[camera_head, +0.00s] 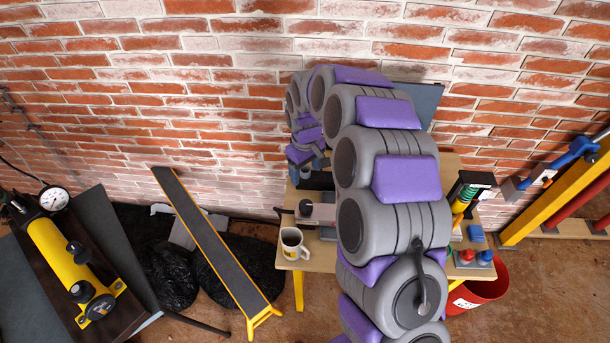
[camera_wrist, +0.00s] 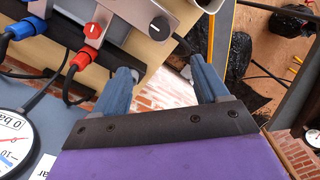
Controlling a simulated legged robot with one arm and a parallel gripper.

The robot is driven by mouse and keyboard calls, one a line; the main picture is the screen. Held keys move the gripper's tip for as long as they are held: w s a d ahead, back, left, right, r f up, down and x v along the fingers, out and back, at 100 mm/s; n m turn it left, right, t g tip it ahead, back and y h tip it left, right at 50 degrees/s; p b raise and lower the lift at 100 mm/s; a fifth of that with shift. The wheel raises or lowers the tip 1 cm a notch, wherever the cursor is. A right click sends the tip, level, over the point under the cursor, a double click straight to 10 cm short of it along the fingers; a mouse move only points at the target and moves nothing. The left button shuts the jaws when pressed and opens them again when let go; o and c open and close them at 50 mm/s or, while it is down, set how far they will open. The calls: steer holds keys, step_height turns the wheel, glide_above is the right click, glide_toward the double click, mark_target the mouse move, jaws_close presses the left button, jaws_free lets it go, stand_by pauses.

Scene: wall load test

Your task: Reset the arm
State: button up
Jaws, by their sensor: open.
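My arm arches in front of the brick wall and over a small wooden table (camera_head: 455,163) in the head view. Its far end bends down at the back left of the table, where the fingers cannot be made out clearly. In the wrist view my gripper (camera_wrist: 158,78) is open, with its two blue-grey fingers apart. Nothing is held between them. A panel with a round knob (camera_wrist: 158,27) and red and blue plugs shows beyond the left finger.
A white mug (camera_head: 292,243) stands on the table's front left. A red bucket (camera_head: 484,290) is at the right, below the table edge. A yellow-edged ramp (camera_head: 212,243) and black bags (camera_head: 170,270) lie left. A yellow pump (camera_head: 62,262) and yellow frame (camera_head: 545,210) flank the scene.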

steer(key=shift+r, duration=0.2)
stand_by(0.4)
steer(key=s+d+r+m, duration=0.1)
steer(key=s+d+r, duration=0.25)
steer(key=s, duration=0.25)
steer(key=s+d+r+m+b, duration=0.1)
steer(key=s+d+r, duration=0.25)
steer(key=s, duration=0.25)
steer(key=s+d+r+m, duration=0.1)
steer(key=s+d+r, duration=0.2)
steer(key=s+r, duration=0.25)
steer(key=s+d+m+g, duration=0.1)
steer(key=s+d+m, duration=0.2)
steer(key=s, duration=0.8)
steer(key=s+d+m+b, duration=0.1)
steer(key=s+d+m, duration=0.1)
steer(key=s, duration=0.9)
steer(key=shift+s+d+f+m+g, duration=0.15)
steer(key=shift+s+d+m+g, duration=0.2)
steer(key=shift+d, duration=0.45)
steer(key=shift+w, duration=0.15)
stand_by(0.5)
